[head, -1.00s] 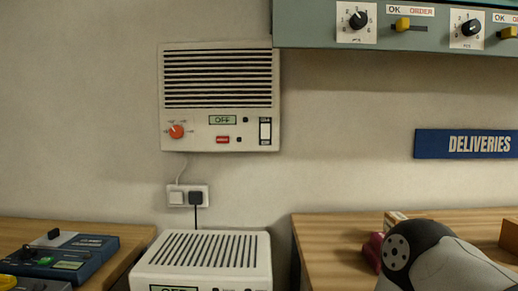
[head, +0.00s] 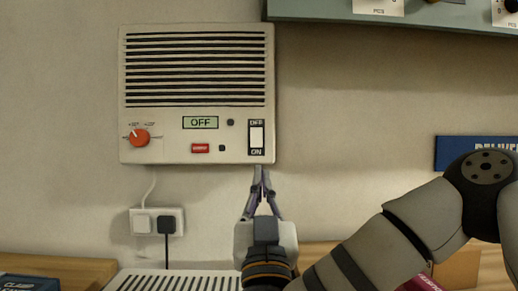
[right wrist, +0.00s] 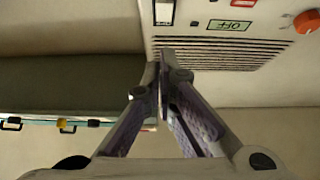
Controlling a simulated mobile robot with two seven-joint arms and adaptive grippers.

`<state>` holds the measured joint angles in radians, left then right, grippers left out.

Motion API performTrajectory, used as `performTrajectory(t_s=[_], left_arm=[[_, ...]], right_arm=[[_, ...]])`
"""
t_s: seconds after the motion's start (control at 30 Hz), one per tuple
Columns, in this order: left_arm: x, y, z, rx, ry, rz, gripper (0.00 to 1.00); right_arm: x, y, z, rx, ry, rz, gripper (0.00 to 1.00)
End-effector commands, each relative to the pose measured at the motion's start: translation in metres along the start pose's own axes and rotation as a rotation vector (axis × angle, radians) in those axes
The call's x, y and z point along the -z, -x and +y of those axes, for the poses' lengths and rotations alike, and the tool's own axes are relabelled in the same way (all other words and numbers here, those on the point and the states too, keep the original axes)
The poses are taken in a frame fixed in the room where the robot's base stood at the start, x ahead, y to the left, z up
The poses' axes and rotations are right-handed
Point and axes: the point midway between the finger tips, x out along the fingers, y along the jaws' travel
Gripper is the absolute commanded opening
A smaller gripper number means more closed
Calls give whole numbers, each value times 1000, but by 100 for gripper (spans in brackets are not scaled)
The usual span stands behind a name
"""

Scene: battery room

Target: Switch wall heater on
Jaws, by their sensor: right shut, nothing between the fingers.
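The wall heater (head: 197,92) is a cream box with dark slats, mounted on the wall in the head view. Its display (head: 200,122) reads OFF. A white rocker switch (head: 256,137) with ON marked below it sits at its lower right. An orange knob (head: 138,137) is at its lower left. My right gripper (head: 260,172) is shut and empty, its tips just below the switch and the heater's bottom edge. I cannot tell whether it touches. The right wrist view shows the shut fingers (right wrist: 160,58) near the heater (right wrist: 225,50). My left gripper is not in view.
A double socket (head: 157,220) with a black plug is on the wall below the heater. A white slatted unit (head: 172,280) stands under it. A green-grey panel (head: 400,18) overhangs at upper right. A blue sign (head: 475,152) hangs behind my right arm.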

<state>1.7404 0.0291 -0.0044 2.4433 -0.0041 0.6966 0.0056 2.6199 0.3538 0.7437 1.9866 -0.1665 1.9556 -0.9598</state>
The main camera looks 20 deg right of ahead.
Motion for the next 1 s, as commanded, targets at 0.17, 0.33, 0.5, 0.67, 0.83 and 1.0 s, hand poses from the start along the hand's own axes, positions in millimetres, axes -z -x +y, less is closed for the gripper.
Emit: performTrajectory(t_s=[0.17,0.33,0.5,0.67,0.83,1.0], left_arm=[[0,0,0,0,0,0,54],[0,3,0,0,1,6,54],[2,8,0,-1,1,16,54],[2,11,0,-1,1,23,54],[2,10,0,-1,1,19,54],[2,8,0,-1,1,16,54]], right_arm=[[-1,0,0,1,0,-2,0],[1,-18,0,-2,0,1,0],[1,-55,1,-3,0,2,0],[1,-90,0,-2,0,1,0],[-17,-113,0,1,3,-5,0],[-28,-125,-1,2,0,-4,0]])
